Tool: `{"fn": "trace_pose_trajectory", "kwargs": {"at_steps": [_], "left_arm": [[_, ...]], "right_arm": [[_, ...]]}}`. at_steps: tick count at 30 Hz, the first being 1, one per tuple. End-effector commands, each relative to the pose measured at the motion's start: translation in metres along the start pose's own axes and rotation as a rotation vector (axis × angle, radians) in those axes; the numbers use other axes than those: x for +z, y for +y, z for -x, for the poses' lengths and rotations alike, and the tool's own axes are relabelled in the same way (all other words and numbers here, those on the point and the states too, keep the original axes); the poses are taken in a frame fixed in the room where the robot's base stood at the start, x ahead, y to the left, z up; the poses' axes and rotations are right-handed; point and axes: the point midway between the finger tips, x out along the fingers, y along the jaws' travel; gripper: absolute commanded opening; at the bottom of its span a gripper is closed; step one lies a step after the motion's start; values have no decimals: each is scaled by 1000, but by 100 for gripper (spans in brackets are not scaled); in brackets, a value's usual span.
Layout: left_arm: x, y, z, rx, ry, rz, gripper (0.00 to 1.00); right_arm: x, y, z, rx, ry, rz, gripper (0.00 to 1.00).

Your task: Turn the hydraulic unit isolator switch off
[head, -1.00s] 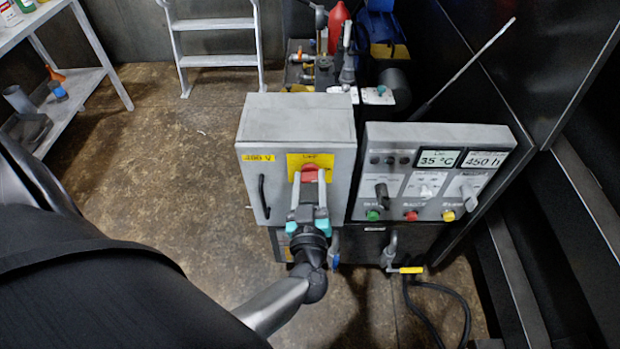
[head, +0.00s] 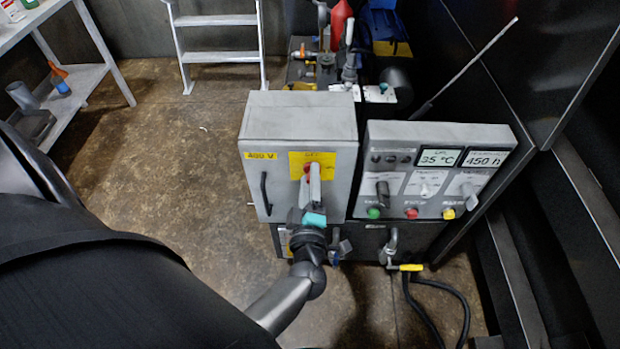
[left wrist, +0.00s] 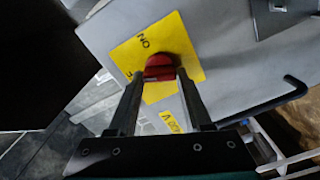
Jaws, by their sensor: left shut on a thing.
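The isolator switch is a red rotary knob (head: 307,168) on a yellow plate (head: 326,162) on the front of a grey cabinet (head: 290,118). My left gripper (head: 311,172) is shut on the knob, its two fingers now seen nearly edge-on. The left wrist view shows the red knob (left wrist: 160,66) between the fingertips of the left gripper (left wrist: 160,76). "ON" is readable on the yellow plate there; lettering at its left is partly hidden by a finger. The fingers hide part of the knob in the head view. My right gripper is not in view.
A black door handle (head: 264,194) is left of the switch. A control panel (head: 437,135) with displays, knobs and coloured buttons stands at the right. A yellow-handled valve (head: 411,267) and black hose are below. Open floor (head: 160,150) lies left of the cabinet.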

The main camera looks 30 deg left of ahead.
Motion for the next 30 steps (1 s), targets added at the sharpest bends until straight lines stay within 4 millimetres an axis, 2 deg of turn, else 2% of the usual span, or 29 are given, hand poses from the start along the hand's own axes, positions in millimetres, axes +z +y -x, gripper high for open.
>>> {"fn": "trace_pose_trajectory", "kwargs": {"at_steps": [6, 15, 30], "left_arm": [[1, -2, 0, -2, -1, 186, 0], [1, -2, 0, -1, -2, 360, 0], [1, -2, 0, -1, -1, 438, 0]], "right_arm": [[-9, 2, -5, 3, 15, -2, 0], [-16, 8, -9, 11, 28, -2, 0], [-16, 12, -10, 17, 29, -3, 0]]}}
